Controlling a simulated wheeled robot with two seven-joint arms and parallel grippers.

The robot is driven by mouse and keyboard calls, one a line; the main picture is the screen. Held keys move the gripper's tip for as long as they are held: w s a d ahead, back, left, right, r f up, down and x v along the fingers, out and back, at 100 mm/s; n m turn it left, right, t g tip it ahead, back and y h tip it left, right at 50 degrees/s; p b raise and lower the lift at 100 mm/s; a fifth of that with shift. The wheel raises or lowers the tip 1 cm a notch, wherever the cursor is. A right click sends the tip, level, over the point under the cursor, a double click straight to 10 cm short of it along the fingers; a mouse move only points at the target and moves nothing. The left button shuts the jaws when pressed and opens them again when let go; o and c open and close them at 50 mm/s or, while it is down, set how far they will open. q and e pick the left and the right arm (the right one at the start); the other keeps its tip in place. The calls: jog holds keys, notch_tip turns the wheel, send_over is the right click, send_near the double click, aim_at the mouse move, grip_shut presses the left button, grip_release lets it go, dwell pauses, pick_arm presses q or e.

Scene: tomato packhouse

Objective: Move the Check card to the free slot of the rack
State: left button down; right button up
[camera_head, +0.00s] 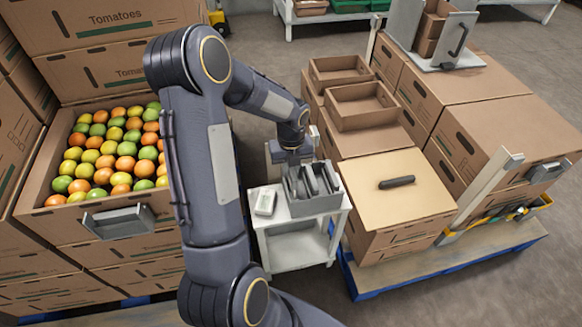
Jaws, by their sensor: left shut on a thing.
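The grey rack (322,205) stands on a small white stand, with dark upright plates or slots along its top. My left gripper (294,172) points down at the rack's left side. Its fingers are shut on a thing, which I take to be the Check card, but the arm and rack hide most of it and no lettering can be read. I cannot tell whether it is in a slot or just above one. Which slot is free is too small to tell. My right gripper is not in view.
A pale box-like item (265,202) lies on the white stand (300,248), left of the rack. A tomato crate (48,180) stands at left. Cartons (400,228) on a blue pallet stand close at right, with open boxes (362,107) behind. Open floor lies beyond.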

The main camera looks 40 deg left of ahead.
pick_arm(q)
jog(key=shift+f, duration=0.1)
jog(key=shift+f, duration=0.15)
dwell(0.3)
jog(key=shift+f+b, duration=0.85)
jog(key=shift+f, duration=0.35)
jog(key=shift+f, duration=0.1)
jog(key=shift+f+b, duration=0.6)
jog(key=shift+f, duration=0.25)
jog(key=shift+f, duration=0.1)
jog(key=shift+f+b, duration=0.4)
jog(key=shift+f, duration=0.25)
jog(key=c, duration=1.3)
grip_release()
